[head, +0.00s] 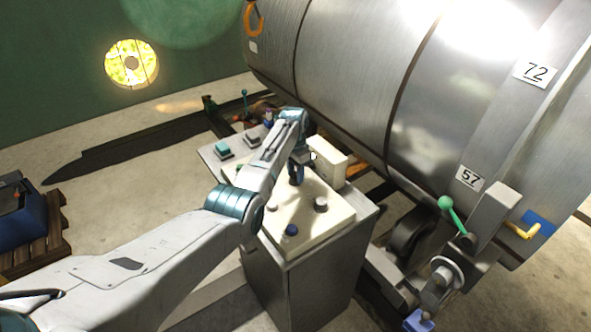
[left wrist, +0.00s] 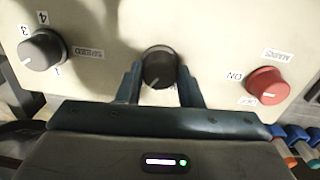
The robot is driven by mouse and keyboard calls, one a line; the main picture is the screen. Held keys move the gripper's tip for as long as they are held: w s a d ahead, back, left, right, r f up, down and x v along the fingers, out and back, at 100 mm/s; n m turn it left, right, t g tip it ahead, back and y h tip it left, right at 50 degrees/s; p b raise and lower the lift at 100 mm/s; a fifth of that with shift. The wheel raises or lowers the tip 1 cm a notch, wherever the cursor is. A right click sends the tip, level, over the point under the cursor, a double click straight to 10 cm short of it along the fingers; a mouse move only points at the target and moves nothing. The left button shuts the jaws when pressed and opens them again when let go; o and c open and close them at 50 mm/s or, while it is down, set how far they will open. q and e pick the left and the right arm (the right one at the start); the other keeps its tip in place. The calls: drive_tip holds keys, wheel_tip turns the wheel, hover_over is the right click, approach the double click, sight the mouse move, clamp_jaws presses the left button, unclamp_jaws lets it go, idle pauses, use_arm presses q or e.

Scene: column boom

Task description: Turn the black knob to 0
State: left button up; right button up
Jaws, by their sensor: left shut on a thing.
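The black knob (left wrist: 160,67) sits on the cream panel (left wrist: 110,80) in the middle of the left wrist view. In the head view my left gripper (head: 296,172) reaches down to the console top (head: 325,222), and the knob is hidden there. My right gripper is not in view.
A dark grey SPEED knob (left wrist: 41,50) with numbers 1, 3 and 4 is left of the black knob. A red MAINS knob (left wrist: 267,86) is to the right. A white box (head: 328,160) stands on the console close to my gripper. A large metal drum (head: 360,75) looms behind.

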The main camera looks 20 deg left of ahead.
use_arm(q)
drive_tip(key=n+p, duration=0.1)
drive_tip(key=n, duration=0.2)
drive_tip(key=shift+r+n+p, duration=0.1)
drive_tip(key=shift+n+p, duration=0.2)
drive_tip(key=shift+n, duration=1)
drive_tip(key=shift+p, duration=0.3)
drive_tip(key=o, duration=1)
